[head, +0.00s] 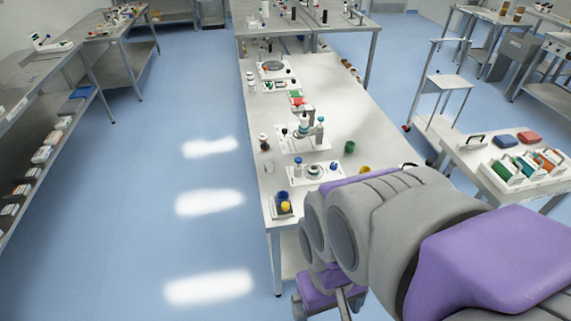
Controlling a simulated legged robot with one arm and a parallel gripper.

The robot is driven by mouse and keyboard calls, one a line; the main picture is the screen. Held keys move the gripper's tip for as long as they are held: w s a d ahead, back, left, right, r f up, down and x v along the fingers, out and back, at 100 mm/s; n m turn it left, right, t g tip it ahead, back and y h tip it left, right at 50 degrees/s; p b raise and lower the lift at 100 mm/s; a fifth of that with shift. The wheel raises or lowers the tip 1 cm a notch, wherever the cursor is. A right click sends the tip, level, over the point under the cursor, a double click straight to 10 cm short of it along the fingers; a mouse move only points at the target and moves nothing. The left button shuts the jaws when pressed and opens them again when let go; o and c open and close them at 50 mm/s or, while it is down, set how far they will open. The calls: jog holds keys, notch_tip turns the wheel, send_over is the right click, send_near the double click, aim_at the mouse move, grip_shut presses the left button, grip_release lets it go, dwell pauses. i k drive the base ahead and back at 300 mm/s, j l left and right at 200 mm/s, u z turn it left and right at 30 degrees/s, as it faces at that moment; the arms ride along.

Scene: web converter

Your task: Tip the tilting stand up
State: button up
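I cannot tell for sure which item is the tilting stand. A small dark stand with a blue and a yellow piece (284,206) is at the near left corner of the long white table (337,110). Farther back, a white base plate with an upright device (305,137) stands on the same table. A white plate with a round part and a blue-topped piece (313,171) lies between them. They are too small to read any tilt. My grey and purple arm fills the lower right and covers the table's near right part. My gripper's fingers are not visible.
A green cup (349,147) and a yellow cup (364,170) stand near the table's right side. A side table (480,160) with coloured boxes is at the right, beside a cart (446,83). Shelving (30,115) lines the left. The blue floor left of the table is clear.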

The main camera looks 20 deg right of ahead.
aim_at(287, 208)
jog(key=z, duration=0.2)
jog(key=i+z, duration=0.4)
jog(key=z, duration=0.15)
